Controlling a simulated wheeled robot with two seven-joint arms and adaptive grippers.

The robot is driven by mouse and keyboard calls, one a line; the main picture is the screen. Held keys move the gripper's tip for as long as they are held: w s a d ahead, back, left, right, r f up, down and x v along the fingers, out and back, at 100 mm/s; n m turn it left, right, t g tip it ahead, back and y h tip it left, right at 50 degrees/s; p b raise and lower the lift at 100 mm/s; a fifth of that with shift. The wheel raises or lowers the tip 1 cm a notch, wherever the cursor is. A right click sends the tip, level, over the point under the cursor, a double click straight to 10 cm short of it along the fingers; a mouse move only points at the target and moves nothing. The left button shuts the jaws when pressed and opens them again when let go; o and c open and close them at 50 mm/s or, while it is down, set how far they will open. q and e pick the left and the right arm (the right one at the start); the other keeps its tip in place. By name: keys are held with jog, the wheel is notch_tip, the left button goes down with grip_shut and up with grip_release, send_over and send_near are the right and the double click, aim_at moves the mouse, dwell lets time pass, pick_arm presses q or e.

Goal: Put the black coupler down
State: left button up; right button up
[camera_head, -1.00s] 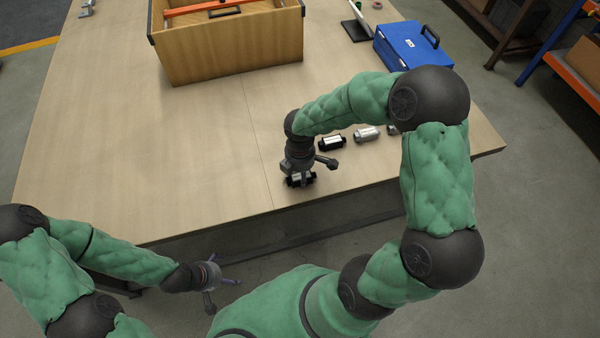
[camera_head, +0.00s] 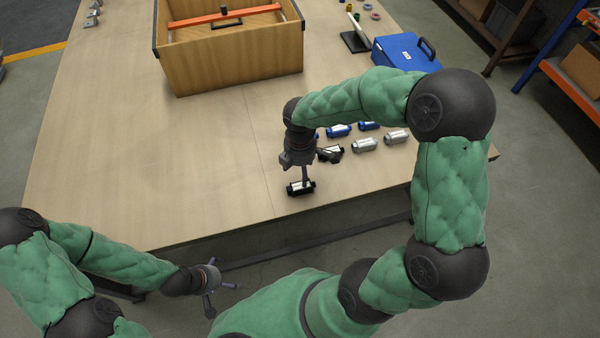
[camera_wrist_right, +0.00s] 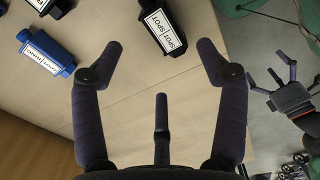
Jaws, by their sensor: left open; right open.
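The black coupler (camera_head: 300,188) lies on its side on the table near the front edge, its white label facing up. In the right wrist view the black coupler (camera_wrist_right: 163,27) lies beyond the spread fingers, not between them. My right gripper (camera_head: 318,168) is open and empty just above and behind it; its open fingers also show in the right wrist view (camera_wrist_right: 160,62). One finger overlaps the coupler in the head view, so contact there is unclear. My left gripper (camera_head: 222,290) is open and empty, off the table's front edge.
Another black coupler (camera_head: 331,154), silver couplers (camera_head: 364,145) and blue couplers (camera_head: 338,131) lie right of and behind my right gripper. A wooden crate (camera_head: 235,72) with an orange bar stands at the back. A blue case (camera_head: 400,50) is at back right.

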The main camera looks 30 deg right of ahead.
jog(key=shift+r+p, duration=0.45)
jog(key=shift+r, duration=1.25)
